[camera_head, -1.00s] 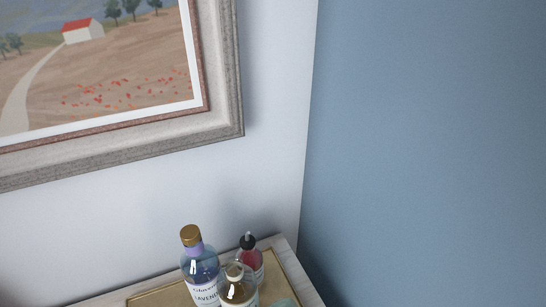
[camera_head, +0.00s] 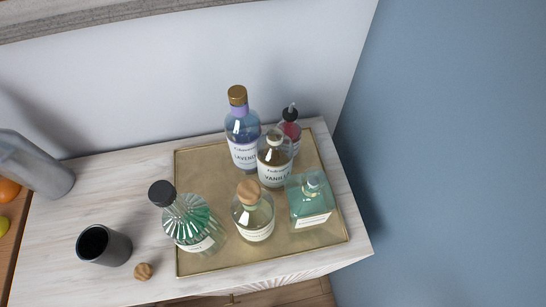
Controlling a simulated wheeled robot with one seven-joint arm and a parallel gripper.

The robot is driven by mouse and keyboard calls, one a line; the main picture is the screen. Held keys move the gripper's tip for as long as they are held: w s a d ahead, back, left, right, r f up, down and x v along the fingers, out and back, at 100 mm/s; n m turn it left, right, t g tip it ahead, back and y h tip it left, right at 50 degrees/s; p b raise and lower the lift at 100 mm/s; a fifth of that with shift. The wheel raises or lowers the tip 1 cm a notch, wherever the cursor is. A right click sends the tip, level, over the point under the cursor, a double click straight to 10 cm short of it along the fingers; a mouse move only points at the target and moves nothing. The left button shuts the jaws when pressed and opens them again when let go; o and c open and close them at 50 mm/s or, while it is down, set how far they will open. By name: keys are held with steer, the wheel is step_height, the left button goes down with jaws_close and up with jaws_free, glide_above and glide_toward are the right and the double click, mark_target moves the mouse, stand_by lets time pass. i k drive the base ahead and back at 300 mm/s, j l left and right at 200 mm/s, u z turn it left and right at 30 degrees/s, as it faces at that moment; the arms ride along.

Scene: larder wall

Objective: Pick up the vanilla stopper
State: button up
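The bottle labelled vanilla (camera_head: 274,172) stands upright on a gold tray (camera_head: 196,164). A small pale top, seemingly its stopper (camera_head: 277,136), sits at its neck; its exact shape is too small to tell. The lavender bottle (camera_head: 241,148) with a gold cap stands just behind it to the left. A small red bottle (camera_head: 291,134) with a dark dropper-like top stands behind it to the right. My gripper is not in view.
A clear bottle with a wooden stopper (camera_head: 248,191), a square teal bottle (camera_head: 310,205) and a ribbed green bottle (camera_head: 187,220) stand in front. A dark cup (camera_head: 103,246) and a loose wooden knob (camera_head: 143,271) are at left. A blue wall (camera_head: 450,150) bounds the right.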

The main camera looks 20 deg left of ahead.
mark_target(143, 272)
steer(key=l+u, duration=0.1)
steer(key=u, duration=1.25)
steer(key=k+j+u, duration=0.2)
steer(key=k, duration=0.25)
